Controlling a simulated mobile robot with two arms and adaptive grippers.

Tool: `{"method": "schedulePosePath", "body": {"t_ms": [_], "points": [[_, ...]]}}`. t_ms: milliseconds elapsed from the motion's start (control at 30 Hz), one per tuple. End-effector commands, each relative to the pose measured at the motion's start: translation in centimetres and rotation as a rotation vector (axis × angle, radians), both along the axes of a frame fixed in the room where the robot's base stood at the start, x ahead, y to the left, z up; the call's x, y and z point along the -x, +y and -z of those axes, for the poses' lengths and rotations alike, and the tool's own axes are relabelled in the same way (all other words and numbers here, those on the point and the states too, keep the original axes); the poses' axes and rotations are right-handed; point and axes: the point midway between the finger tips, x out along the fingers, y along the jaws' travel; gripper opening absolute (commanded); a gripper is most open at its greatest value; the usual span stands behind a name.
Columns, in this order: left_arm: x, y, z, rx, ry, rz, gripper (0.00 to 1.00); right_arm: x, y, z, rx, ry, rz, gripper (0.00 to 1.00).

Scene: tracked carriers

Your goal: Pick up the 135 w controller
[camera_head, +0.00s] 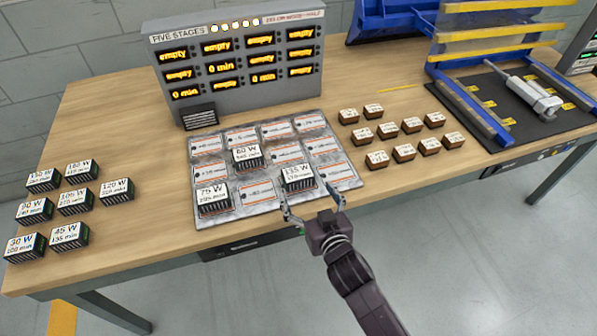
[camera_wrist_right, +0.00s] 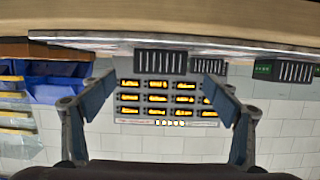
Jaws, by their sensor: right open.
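The 135 W controller (camera_head: 297,178) is a small dark finned block with a white label on top. It sits in the front row of the grey tray (camera_head: 262,211), right of the middle. My right gripper (camera_head: 309,203) is open and empty, just in front of this block, its two fingers pointing toward it. In the right wrist view, which is upside down, a finned block that looks like this controller (camera_wrist_right: 160,61) shows between the open fingers (camera_wrist_right: 158,88). No contact is visible. My left gripper is not in view.
On the tray also stand the 75 W block (camera_head: 213,199) and the 60 W block (camera_head: 247,158). Several labelled blocks (camera_head: 75,202) stand at left. Small brown blocks (camera_head: 404,152) stand right. A grey display panel (camera_head: 240,65) rises behind, a blue fixture (camera_head: 470,100) at far right.

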Motion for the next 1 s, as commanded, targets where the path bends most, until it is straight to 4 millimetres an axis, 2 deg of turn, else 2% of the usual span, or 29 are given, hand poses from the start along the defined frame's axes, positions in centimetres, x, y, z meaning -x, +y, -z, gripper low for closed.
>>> {"method": "schedulePosePath", "body": {"t_ms": [167, 500, 867, 1000], "points": [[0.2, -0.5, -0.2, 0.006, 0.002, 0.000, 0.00, -1.8, 0.6, 0.5, 0.001, 0.000, -0.001, 0.81], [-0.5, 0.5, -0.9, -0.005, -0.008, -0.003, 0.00, -5.6, 1.7, 1.6, 0.000, 0.001, 0.000, 0.81], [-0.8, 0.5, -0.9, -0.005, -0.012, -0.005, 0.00, -6.3, 2.0, 1.9, 0.000, 0.002, -0.001, 0.81], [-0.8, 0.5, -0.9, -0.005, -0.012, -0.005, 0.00, -6.3, 2.0, 1.9, 0.000, 0.002, -0.001, 0.67]]}}
